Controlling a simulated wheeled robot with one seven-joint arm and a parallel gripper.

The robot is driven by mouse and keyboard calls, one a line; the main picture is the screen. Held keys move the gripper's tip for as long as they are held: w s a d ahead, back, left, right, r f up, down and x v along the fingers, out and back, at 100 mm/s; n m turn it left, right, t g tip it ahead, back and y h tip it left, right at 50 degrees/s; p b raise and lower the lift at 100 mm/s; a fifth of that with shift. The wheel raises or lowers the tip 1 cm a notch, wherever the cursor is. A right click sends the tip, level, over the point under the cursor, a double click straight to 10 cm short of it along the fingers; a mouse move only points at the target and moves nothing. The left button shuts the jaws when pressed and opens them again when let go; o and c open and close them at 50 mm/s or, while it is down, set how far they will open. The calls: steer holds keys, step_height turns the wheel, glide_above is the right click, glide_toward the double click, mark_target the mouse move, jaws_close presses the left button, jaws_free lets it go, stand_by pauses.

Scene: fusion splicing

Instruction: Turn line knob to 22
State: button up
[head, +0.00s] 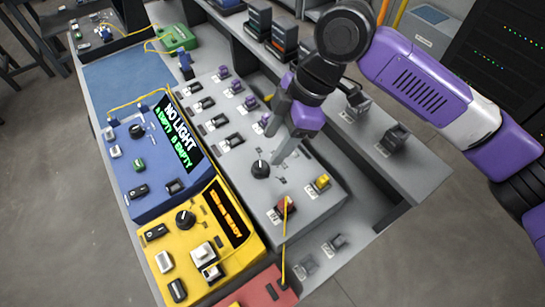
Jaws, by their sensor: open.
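A round black knob (261,170) with a light pointer mark stands on the long grey panel (318,206). My gripper (276,148) is open and empty, fingers pointing down, above the panel just up and right of this knob. I cannot tell whether a finger touches it. Other black knobs sit on the yellow box (222,252) and the blue box (150,207). The labels and scale marks are too small to read, so I cannot tell which knob is the line knob or its setting.
The blue box's screen (178,138) reads "NO LIGHT" and "A EMPTY B EMPTY". The yellow box has an orange display (229,213). A red button (285,205) with a yellow cable and a yellow button (322,182) stand near my gripper. A blue mat (125,80) is clear.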

mark_target(261, 165)
steer(key=shift+p+x, duration=0.4)
steer(key=shift+x, duration=3.5)
jaws_close()
